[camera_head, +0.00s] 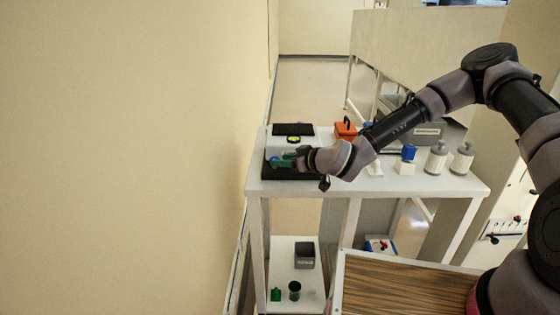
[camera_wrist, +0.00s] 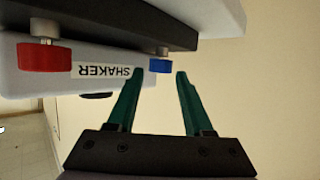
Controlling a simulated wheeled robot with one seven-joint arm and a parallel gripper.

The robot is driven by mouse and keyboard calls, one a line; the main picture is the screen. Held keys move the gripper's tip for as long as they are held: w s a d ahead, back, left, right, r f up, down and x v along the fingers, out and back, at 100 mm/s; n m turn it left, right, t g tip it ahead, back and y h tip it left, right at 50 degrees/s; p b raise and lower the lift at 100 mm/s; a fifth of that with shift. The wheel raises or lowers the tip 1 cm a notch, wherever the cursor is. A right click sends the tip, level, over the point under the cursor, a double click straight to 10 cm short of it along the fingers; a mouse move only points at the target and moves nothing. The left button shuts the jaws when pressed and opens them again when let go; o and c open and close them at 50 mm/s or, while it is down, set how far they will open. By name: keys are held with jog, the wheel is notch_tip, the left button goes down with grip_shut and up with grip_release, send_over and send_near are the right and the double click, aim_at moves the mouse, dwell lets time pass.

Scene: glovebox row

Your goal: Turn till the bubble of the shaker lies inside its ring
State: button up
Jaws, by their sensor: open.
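The shaker (camera_head: 315,133) stands at the left end of the white bench, with a dark top plate and a black base. Its yellow-green level (camera_head: 294,139) is small; I cannot tell where the bubble lies against the ring. In the wrist view the shaker (camera_wrist: 62,82) appears upside down with its label, a red knob (camera_wrist: 44,57) and a blue knob (camera_wrist: 160,66). My gripper (camera_wrist: 160,72) is open, its green fingertips on either side of the blue knob; I cannot tell whether they touch it. In the head view my gripper (camera_head: 284,161) is at the shaker's front left.
On the bench to the right are an orange container (camera_head: 345,131), a blue-topped white item (camera_head: 406,160) and two grey-white bottles (camera_head: 437,158). The wall (camera_head: 180,150) is close on the left. A lower shelf (camera_head: 283,255) holds a grey bin (camera_head: 304,255) and small green items.

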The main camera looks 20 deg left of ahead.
jog(key=shift+x, duration=1)
jog(key=shift+c, duration=0.3)
grip_shut()
jog(key=shift+s+t, duration=0.1)
jog(key=shift+t, duration=0.2)
